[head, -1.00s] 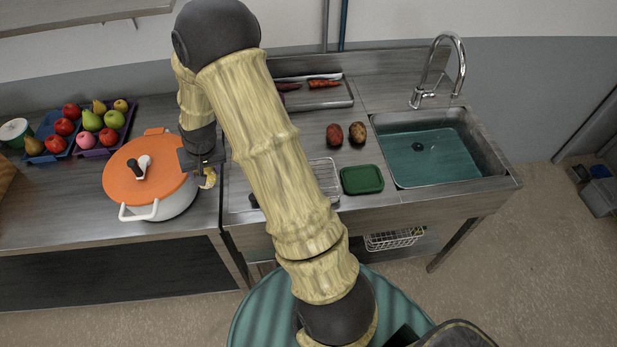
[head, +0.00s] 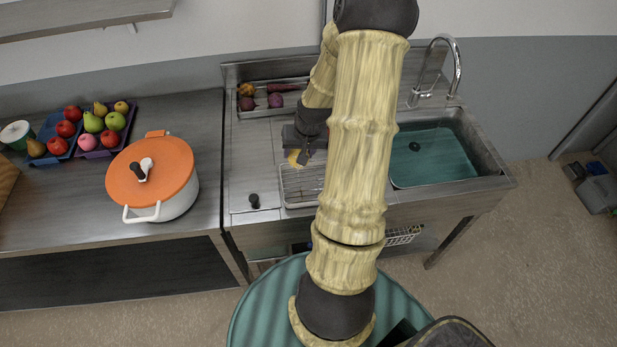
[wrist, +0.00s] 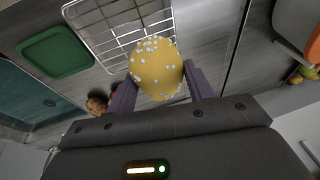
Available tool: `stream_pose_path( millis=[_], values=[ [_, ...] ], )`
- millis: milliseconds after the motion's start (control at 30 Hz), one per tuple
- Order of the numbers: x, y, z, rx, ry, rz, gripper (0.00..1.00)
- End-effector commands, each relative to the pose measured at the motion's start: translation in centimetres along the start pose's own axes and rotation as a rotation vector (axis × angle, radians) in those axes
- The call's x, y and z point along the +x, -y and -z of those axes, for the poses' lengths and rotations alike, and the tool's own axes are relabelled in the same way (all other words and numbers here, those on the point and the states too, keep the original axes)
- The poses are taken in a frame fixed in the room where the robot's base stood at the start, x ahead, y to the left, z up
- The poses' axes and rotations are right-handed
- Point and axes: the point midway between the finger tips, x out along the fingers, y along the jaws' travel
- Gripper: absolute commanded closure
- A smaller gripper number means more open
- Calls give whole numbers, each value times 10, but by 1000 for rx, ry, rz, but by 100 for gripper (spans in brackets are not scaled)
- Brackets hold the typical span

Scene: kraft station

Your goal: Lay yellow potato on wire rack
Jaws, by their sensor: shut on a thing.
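The yellow potato (wrist: 156,68), dotted with pale specks, is held between the two purple fingers of my gripper (wrist: 157,88) in the wrist view. In the head view the potato (head: 294,158) shows as a small yellow patch below my gripper (head: 304,152), near the back edge of the wire rack (head: 301,187). The rack also shows in the wrist view (wrist: 105,32), partly behind the potato. The rack's visible part is empty. I cannot tell the exact height of the potato over the rack. My arm hides the rack's right part in the head view.
A green tray (wrist: 56,51) lies beside the rack, with brownish vegetables (wrist: 97,103) close by. A metal tray of vegetables (head: 262,112) is at the back. The orange-lidded pot (head: 152,172) stands left, the sink (head: 436,158) right. A small dark knob (head: 254,201) sits left of the rack.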

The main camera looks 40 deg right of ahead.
Motion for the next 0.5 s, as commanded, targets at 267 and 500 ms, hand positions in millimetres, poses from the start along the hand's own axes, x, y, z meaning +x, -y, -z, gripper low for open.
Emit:
stream_pose_path(
  millis=[267, 500],
  values=[
    [-12, -31, -6, 37, -13, -5, 73],
    [-11, -31, -6, 37, -12, -5, 73]
  ],
)
